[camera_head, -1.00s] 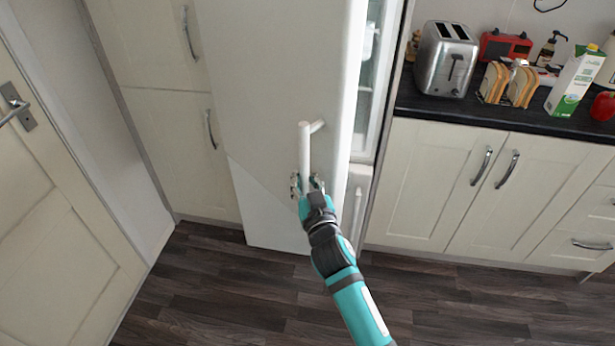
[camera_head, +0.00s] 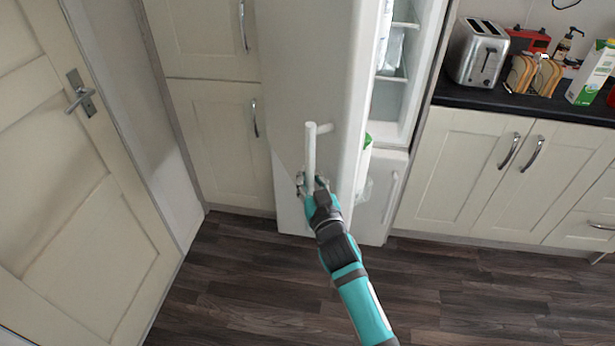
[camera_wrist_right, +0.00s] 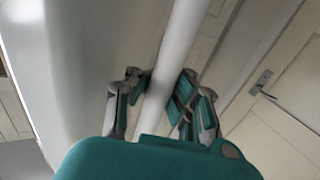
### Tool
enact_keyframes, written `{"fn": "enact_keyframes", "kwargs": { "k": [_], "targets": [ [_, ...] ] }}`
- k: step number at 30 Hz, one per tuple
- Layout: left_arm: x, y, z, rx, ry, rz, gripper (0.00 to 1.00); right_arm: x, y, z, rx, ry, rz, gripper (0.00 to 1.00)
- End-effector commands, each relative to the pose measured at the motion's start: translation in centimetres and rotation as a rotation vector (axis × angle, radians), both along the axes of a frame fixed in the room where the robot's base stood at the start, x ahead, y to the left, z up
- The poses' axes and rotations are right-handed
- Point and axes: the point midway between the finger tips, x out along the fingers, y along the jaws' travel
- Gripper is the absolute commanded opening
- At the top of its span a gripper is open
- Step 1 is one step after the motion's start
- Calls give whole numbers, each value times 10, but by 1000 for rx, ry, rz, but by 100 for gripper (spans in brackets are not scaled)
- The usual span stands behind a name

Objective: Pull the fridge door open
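The white fridge door (camera_head: 285,75) stands partly open, swung out to the left. Its white bar handle (camera_head: 311,148) is on the door's outer face; it also crosses the right wrist view (camera_wrist_right: 180,45). My right gripper (camera_head: 312,184) has its fingers on both sides of the handle's lower part and is closed around it. In the right wrist view, finger pads lie against or very close to the bar. The open gap shows the fridge interior (camera_head: 397,105) with shelves and a green-topped item low in the door. My left gripper is not in view.
A lower white door with its own handle (camera_head: 390,197) sits under the fridge compartment. Cream cabinets (camera_head: 480,165) and a dark counter (camera_head: 475,97) with a toaster (camera_head: 477,52) are at right. A room door (camera_head: 75,200) is at left. The dark floor (camera_head: 240,275) is clear.

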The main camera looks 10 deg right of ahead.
Motion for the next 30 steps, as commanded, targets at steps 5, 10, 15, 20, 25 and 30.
{"fn": "enact_keyframes", "kwargs": {
  "k": [5,10,15,20,25,30],
  "targets": [
    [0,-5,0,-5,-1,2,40,-4,1,-12,-4,23,1,0],
    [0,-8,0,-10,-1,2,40,-4,1,-12,-3,23,2,0],
    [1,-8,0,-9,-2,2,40,-4,1,-12,-2,23,2,7],
    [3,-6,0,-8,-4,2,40,-4,1,-10,-1,19,2,28],
    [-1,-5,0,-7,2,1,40,-3,1,-8,0,14,2,44],
    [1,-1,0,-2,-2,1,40,-3,1,-7,2,11,2,44]
  ]
}}
